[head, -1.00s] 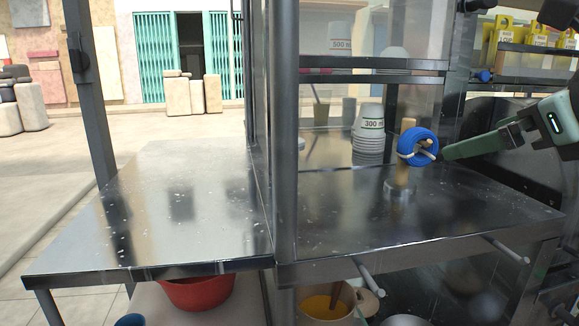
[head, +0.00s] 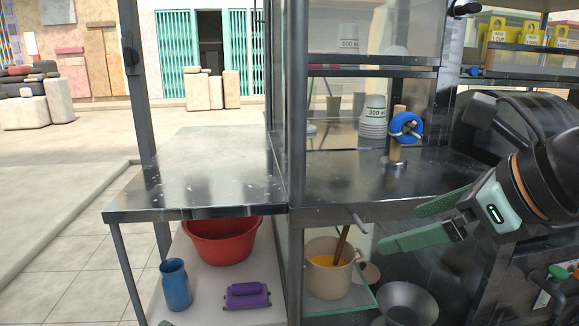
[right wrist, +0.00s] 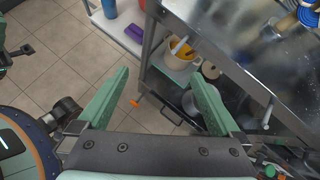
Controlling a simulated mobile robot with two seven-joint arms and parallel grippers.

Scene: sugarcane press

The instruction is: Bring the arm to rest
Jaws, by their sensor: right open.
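My right gripper (head: 412,222) is in front of the steel counter at the right of the head view. Its two green fingers are spread wide and hold nothing. In the right wrist view the open fingers (right wrist: 158,100) show above the tiled floor and the counter's lower shelf. A dark part with a green tip at the left edge of the right wrist view may be mine.
The steel counter (head: 225,167) carries a blue ring-shaped roll (head: 405,127) on a post and stacked cups (head: 373,118). Below are a red basin (head: 222,243), a blue jar (head: 176,285), a purple box (head: 247,295), a pot (head: 328,275) and a metal bowl (head: 408,303). Tiled floor lies clear at left.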

